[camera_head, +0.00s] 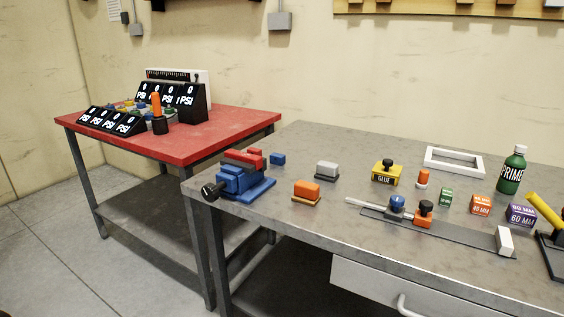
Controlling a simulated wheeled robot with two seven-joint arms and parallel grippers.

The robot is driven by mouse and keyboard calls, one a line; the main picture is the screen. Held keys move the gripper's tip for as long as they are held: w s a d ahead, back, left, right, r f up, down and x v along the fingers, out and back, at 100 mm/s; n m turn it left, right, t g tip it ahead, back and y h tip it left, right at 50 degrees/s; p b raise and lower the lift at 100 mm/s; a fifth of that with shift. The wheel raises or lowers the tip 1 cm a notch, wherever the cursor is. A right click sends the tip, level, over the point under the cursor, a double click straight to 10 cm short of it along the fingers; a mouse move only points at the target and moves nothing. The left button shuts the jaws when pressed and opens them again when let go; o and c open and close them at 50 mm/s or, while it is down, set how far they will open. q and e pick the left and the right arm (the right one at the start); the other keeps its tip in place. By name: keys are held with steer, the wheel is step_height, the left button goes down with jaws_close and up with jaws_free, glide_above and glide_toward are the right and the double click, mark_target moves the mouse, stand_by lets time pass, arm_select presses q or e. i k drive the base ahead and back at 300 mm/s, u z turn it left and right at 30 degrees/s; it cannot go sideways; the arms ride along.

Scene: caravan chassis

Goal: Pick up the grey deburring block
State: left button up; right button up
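Neither of my grippers is in the head view.
A blue and red vise (240,178) stands at the bench's left corner. A yellow glue box (385,173), white frame (453,161), sliding-rail fixture (430,227) and green bottle (512,170) stand to the right. A red table (215,138) with gauges is behind left.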

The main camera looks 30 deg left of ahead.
mark_target(325, 171)
steer(key=z, duration=3.45)
steer(key=k, duration=1.75)
steer(key=u, duration=2.1)
